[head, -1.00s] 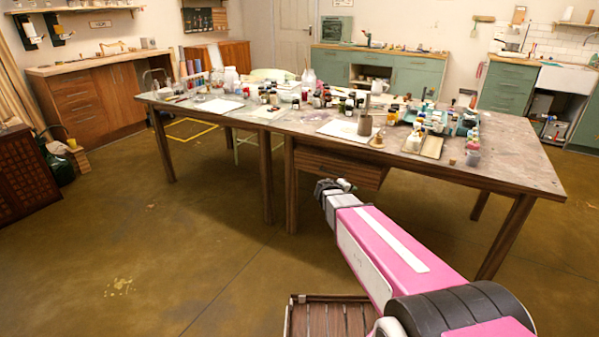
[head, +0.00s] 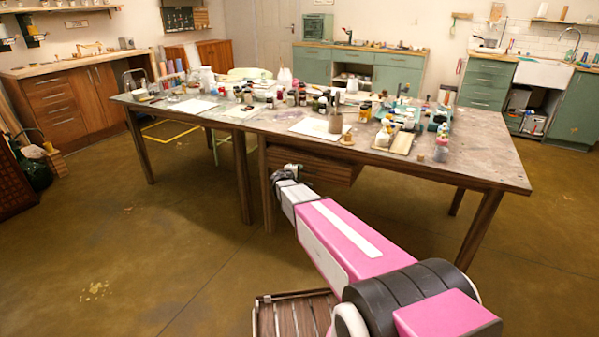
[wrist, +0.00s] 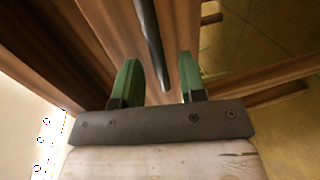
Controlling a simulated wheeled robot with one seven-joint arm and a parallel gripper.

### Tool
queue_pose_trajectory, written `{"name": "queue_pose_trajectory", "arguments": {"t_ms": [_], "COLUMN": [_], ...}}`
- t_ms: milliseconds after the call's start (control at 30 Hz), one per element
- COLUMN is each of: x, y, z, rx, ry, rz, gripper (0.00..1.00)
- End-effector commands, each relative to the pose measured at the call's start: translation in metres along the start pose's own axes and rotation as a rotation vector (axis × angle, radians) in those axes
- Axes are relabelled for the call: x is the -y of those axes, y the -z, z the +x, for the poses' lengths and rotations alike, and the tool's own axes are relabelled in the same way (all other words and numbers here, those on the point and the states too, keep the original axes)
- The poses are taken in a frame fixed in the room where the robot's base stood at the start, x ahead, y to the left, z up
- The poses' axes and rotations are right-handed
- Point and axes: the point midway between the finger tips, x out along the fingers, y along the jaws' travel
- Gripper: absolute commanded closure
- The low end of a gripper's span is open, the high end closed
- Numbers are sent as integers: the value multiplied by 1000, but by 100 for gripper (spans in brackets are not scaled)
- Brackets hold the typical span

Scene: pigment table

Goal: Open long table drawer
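The long table (head: 470,160) stands ahead, with its wooden drawer (head: 325,170) under the near edge of the top. I cannot tell whether the drawer stands slightly out. My gripper (head: 290,172) is at the left part of the drawer front and hides some of it. In the wrist view my gripper (wrist: 156,65) has two green fingers, apart, pointing at brown wood. A dark rod-like handle (wrist: 152,45) runs between them, with a gap visible on each side. The drawer's handle is not clear in the head view.
Several paint jars (head: 300,97) and a brown cup (head: 335,122) crowd the tabletop. A table leg (head: 267,190) stands just left of my gripper. The brown floor (head: 130,240) is free at the front left. Green cabinets (head: 395,73) line the back wall.

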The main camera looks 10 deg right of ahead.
Motion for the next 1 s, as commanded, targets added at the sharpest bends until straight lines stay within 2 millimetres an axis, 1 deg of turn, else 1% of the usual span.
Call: {"name": "queue_pose_trajectory", "arguments": {"t_ms": [33, 200, 500, 533, 567, 600, 633, 667, 867, 1000], "x": [0, 0, 0, 0, 0, 0, 0, 0, 0, 2], "y": [1, 1, 0, 0, 0, 0, 0, 0, 0, -1], "z": [8, 18, 19, 19, 19, 19, 19, 19, 18, 9], "rx": [1, -1, -1, -1, -1, -1, -1, -1, -1, 0], "ry": [0, 0, 0, 0, 0, 0, 0, 0, 1, 1], "rz": [0, 0, 0, 0, 0, 0, 0, 0, 0, 0], "gripper": [62, 62, 62, 66, 75, 88, 98, 100, 100, 100]}}
